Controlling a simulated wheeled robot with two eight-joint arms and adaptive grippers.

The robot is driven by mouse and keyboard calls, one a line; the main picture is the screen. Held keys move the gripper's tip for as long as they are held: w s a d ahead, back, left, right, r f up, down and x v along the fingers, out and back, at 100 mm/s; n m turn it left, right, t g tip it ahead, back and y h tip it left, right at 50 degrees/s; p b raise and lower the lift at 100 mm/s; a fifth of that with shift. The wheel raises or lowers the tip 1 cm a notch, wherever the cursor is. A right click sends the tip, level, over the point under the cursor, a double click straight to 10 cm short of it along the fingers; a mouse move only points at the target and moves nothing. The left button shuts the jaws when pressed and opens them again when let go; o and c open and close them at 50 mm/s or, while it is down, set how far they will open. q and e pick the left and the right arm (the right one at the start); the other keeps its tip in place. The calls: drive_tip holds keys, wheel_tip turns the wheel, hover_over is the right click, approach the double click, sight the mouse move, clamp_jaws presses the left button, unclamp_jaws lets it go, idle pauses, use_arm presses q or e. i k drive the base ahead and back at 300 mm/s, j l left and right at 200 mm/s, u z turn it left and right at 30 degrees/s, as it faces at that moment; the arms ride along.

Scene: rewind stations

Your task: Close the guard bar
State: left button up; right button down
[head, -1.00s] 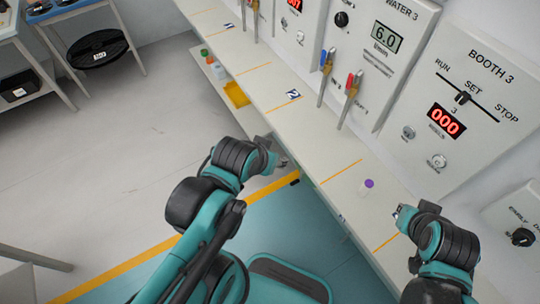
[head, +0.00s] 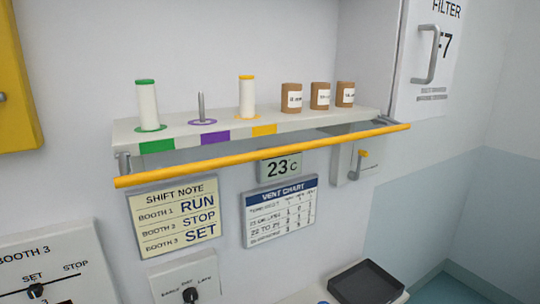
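The yellow guard bar (head: 262,156) runs along the front of a white wall shelf (head: 215,134) in the head view. It sits a little below and in front of the shelf edge, on a grey bracket (head: 124,164) at its left end. On the shelf stand a white spool with green ends (head: 147,104), an empty peg on a purple ring (head: 202,108), a white spool with yellow ends (head: 246,97) and three brown labelled containers (head: 320,96). Neither of my grippers is in view.
Below the bar hang a temperature display (head: 279,168), a shift note (head: 172,217) and a vent chart (head: 280,211). A filter panel (head: 430,55) is right. A black tray (head: 367,284) lies below.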

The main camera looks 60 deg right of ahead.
sight(126, 180)
drive_tip(key=k+z, duration=0.1)
drive_tip(key=z, duration=0.7)
drive_tip(key=k+l+z, duration=0.15)
drive_tip(key=z, duration=0.3)
